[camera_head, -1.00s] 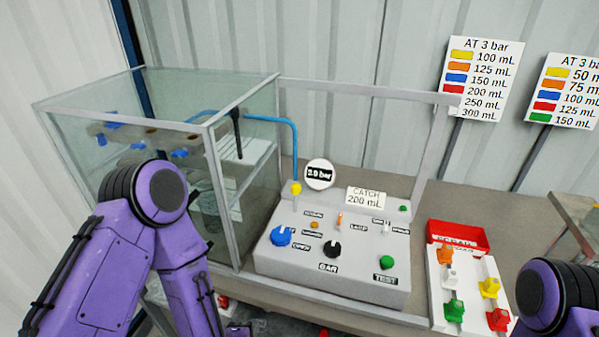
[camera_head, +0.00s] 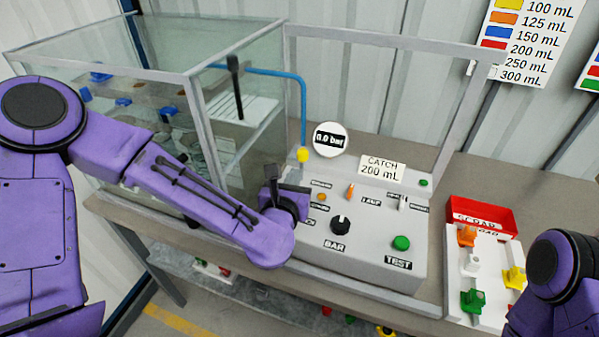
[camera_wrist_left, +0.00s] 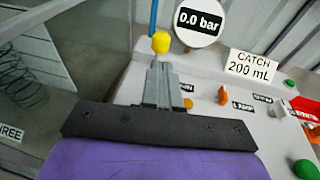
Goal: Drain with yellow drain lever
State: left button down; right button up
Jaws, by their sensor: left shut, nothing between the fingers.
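The yellow drain lever (camera_head: 303,155) stands at the back left of the grey control panel (camera_head: 375,262), at the foot of a blue pipe. It also shows in the left wrist view (camera_wrist_left: 160,42), just beyond my fingertips. My left gripper (camera_head: 290,188) is over the panel's left side, shut and empty, its fingers (camera_wrist_left: 161,75) pointing toward the yellow lever. I cannot tell whether they touch it. The round gauge (camera_head: 330,140) reads 0.0 bar. My right gripper is out of view; only part of its arm shows at the lower right.
A glass-walled tank (camera_head: 195,110) stands left of the panel, close to my left arm. A grey frame rises behind the panel. The CATCH 200 mL sign (camera_head: 382,167), black BAR knob (camera_head: 340,225) and green TEST button (camera_head: 401,242) are on it. A red scrap bin (camera_head: 482,214) is at right.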

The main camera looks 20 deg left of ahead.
aim_at(303, 153)
pick_arm(q)
jog(key=x, duration=0.1)
jog(key=p+x, duration=0.1)
jog(key=x, duration=0.1)
jog(key=p+x, duration=0.1)
jog(key=x, duration=0.1)
jog(key=shift+w+r, duration=0.15)
jog(key=shift+r, duration=0.2)
jog(key=shift+w+f, duration=0.25)
jog(key=shift+w, duration=0.15)
jog(key=shift+s, duration=0.1)
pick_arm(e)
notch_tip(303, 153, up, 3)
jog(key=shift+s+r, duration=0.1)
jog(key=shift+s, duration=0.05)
pick_arm(q)
jog(key=shift+w+f+b, duration=0.1)
jog(key=shift+w+b, duration=0.6)
jog(key=shift+b, duration=0.45)
jog(key=shift+w, duration=0.3)
jog(key=shift+r, duration=0.5)
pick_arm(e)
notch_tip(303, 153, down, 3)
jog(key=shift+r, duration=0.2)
pick_arm(q)
jog(key=shift+s, duration=0.1)
